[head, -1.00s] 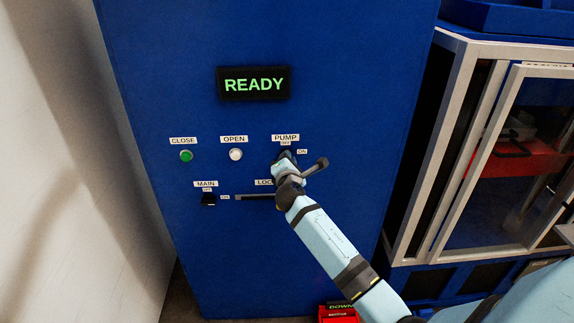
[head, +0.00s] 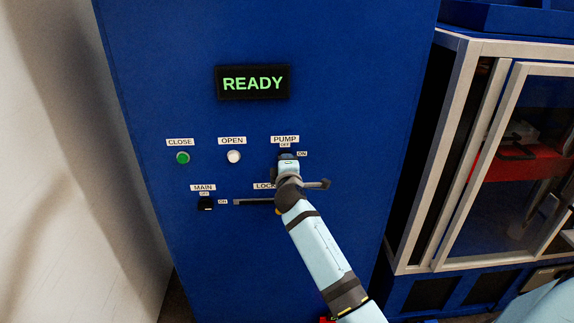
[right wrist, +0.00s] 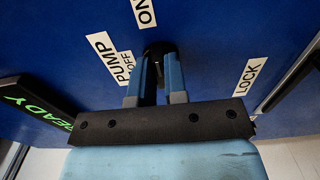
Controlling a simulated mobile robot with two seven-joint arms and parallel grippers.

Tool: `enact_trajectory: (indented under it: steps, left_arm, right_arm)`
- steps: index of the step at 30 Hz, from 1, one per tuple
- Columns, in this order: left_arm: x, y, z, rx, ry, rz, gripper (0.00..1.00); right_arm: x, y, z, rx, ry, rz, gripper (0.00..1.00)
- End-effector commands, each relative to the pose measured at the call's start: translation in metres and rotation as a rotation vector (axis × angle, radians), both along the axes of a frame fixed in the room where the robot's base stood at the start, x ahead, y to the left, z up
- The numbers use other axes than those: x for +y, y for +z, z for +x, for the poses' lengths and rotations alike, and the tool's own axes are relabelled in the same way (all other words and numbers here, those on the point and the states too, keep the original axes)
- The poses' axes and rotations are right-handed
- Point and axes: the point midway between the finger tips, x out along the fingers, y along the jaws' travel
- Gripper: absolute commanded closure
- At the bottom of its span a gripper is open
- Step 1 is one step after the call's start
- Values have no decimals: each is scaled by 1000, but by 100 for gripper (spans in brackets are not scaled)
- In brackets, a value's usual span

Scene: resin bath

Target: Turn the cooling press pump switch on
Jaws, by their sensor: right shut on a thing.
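The pump switch is a small black knob under the PUMP label (head: 285,139), on the blue cabinet front (head: 330,60). In the head view my right gripper (head: 287,158) covers most of it. In the right wrist view the two fingers of my right gripper (right wrist: 160,62) are shut on the black pump switch (right wrist: 158,47). The OFF and ON labels sit beside the switch. The knob's exact setting is hidden by the fingers. The display (head: 253,83) reads READY in green. My left gripper is in neither view.
A green CLOSE button (head: 183,158) and a white OPEN button (head: 234,157) are left of the pump switch. Below are the black MAIN switch (head: 206,203) and a dark LOCK bar (head: 253,201), partly behind my arm. A framed glass door (head: 510,160) stands to the right.

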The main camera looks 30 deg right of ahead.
Motion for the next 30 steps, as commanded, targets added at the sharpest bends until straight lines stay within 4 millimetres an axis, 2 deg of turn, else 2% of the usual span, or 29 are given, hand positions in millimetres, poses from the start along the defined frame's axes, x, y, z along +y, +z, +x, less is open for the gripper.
enact_trajectory:
  steps: [14,15,18,26,30]
  left_arm:
    - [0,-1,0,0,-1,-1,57]
    - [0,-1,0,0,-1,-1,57]
    - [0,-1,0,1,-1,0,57]
    - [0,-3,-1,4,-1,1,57]
    - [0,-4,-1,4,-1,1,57]
  right_arm:
    - [0,0,0,-8,0,13,100]
    - [0,0,0,-8,0,13,82]
    - [0,0,0,-8,0,13,61]
    - [0,0,0,-7,0,12,61]
    - [6,-1,-9,-6,1,12,61]
